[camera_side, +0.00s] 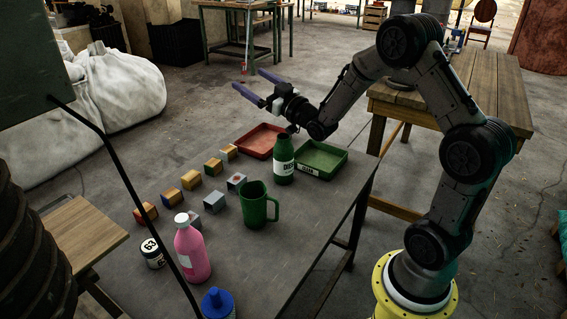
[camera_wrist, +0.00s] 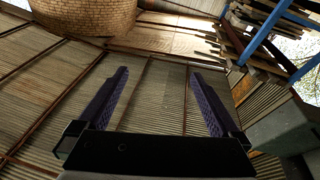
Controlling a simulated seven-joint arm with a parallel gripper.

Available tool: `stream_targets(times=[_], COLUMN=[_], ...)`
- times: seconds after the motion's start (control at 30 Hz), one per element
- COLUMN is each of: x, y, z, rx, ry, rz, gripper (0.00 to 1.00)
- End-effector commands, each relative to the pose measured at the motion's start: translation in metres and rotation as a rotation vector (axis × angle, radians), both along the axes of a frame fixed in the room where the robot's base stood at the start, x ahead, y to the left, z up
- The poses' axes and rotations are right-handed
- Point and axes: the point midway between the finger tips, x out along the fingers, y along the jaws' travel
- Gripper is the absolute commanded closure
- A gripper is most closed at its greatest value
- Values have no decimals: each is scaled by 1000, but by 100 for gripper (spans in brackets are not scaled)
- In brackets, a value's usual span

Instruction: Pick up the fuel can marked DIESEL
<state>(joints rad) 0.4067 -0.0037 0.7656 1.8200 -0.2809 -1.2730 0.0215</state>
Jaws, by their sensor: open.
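A dark green bottle-shaped can (camera_side: 284,165) stands upright on the grey table in the side view. Its white label shows dark letters that I can only partly read, seemingly starting "DIE". My gripper (camera_side: 247,78) is open and empty, raised above the far end of the table. It points to the left in the side view, away from the can. In the wrist view my gripper (camera_wrist: 158,72) shows its two fingers wide apart with nothing between them. The wrist view shows only walls and structure of the shed, not the can.
A green tray (camera_side: 341,158) is right of the can and a red tray (camera_side: 242,144) behind it. A green mug (camera_side: 256,204), pink bottle (camera_side: 191,250), blue-capped container (camera_side: 217,302), labelled jar (camera_side: 153,254) and several small blocks (camera_side: 191,180) stand on the table (camera_side: 300,235).

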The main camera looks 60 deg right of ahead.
Motion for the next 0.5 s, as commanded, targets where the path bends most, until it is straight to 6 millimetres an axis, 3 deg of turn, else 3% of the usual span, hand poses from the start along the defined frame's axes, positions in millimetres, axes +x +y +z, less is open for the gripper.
stream_targets(times=[0.03,0.1,0.3,0.4,0.5], x=[-1,-10,-48,-65,-71], y=[-23,-47,-95,-106,-115], z=[-39,-84,-204,-233,-243], rx=[18,43,143,178,188], ry=[7,14,146,194,205], rz=[-24,-54,-156,-193,-215], gripper=[0,0,0,0,0])
